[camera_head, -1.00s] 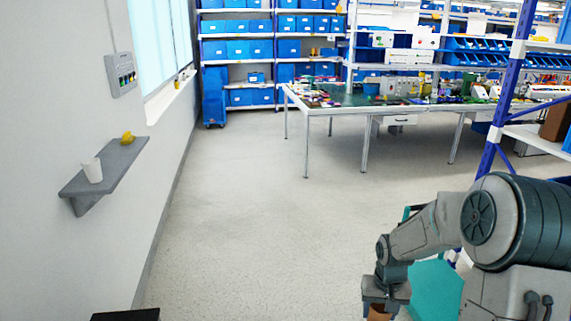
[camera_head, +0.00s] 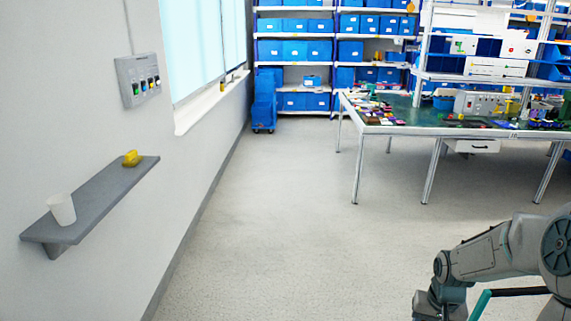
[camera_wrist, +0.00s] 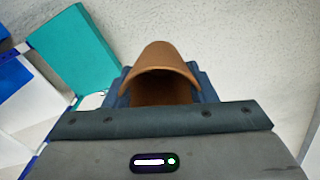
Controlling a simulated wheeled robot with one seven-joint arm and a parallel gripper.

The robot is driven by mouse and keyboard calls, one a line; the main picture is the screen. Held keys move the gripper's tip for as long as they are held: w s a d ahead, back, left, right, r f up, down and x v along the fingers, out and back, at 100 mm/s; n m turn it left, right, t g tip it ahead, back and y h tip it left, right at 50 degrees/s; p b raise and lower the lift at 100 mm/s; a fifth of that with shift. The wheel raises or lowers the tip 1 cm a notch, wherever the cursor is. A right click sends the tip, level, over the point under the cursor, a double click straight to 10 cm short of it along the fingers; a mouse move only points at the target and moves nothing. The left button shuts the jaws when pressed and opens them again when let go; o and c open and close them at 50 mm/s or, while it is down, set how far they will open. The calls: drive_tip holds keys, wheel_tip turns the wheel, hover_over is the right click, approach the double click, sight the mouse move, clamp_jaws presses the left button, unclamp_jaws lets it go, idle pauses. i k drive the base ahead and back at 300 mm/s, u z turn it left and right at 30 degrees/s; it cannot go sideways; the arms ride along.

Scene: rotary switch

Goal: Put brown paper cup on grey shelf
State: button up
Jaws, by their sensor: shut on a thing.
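The brown paper cup (camera_wrist: 163,58) is between my gripper's fingers (camera_wrist: 160,85) in the wrist view. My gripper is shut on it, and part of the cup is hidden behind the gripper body. In the head view my arm is at the lower right, with its wrist (camera_head: 440,302) at the bottom edge; the fingers and cup are out of that view. The grey shelf (camera_head: 98,198) is fixed to the left wall, well away from my arm. A white cup (camera_head: 62,208) stands near its front end and a yellow object (camera_head: 132,158) sits near its far end.
A switch panel (camera_head: 138,80) is on the wall above the shelf. A long green-topped table (camera_head: 400,120) stands at the right, with blue-bin racks (camera_head: 300,50) and a blue trolley (camera_head: 264,105) behind. The floor (camera_head: 300,230) between wall and table is clear.

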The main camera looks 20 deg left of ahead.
sight(91, 201)
drive_tip(key=u, duration=0.35)
drive_tip(key=i, duration=1.25)
drive_tip(key=u, duration=1.45)
drive_tip(key=i, duration=0.65)
drive_tip(key=u, duration=0.75)
